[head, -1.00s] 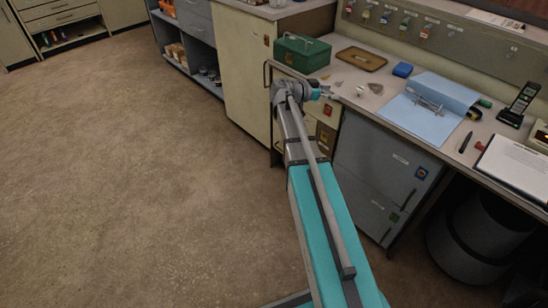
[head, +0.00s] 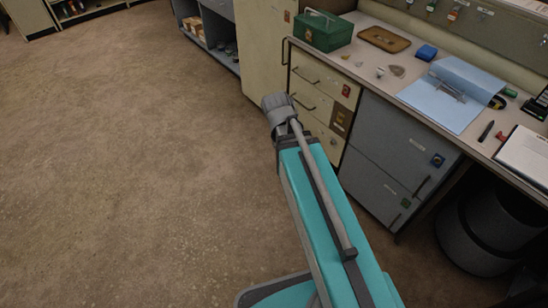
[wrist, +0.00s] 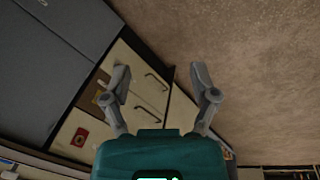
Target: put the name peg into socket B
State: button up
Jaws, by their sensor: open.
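My gripper (wrist: 158,75) is open and empty in the wrist view, its two fingers spread in front of the drawer fronts and the floor. In the head view my arm's wrist hides it, in front of and below the desk edge. Several small pieces lie on the desk: a pale rounded piece (head: 380,72), a grey piece (head: 397,71) and a small yellowish piece (head: 346,57). I cannot tell which, if any, is the name peg. I cannot make out socket B.
Drawers (head: 318,78) and a grey cabinet (head: 398,150) stand below. The floor at left is clear.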

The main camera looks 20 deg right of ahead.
jog(key=s+a+n+y, duration=0.2)
jog(key=s+a, duration=0.1)
jog(key=a, duration=0.2)
jog(key=shift+a+f+n, duration=0.15)
jog(key=shift+f+n, duration=0.05)
jog(key=shift+n, duration=0.2)
notch_tip(320, 180, up, 27)
jog(key=p, duration=2.7)
jog(key=shift+o, duration=0.2)
jog(key=shift+f, duration=0.1)
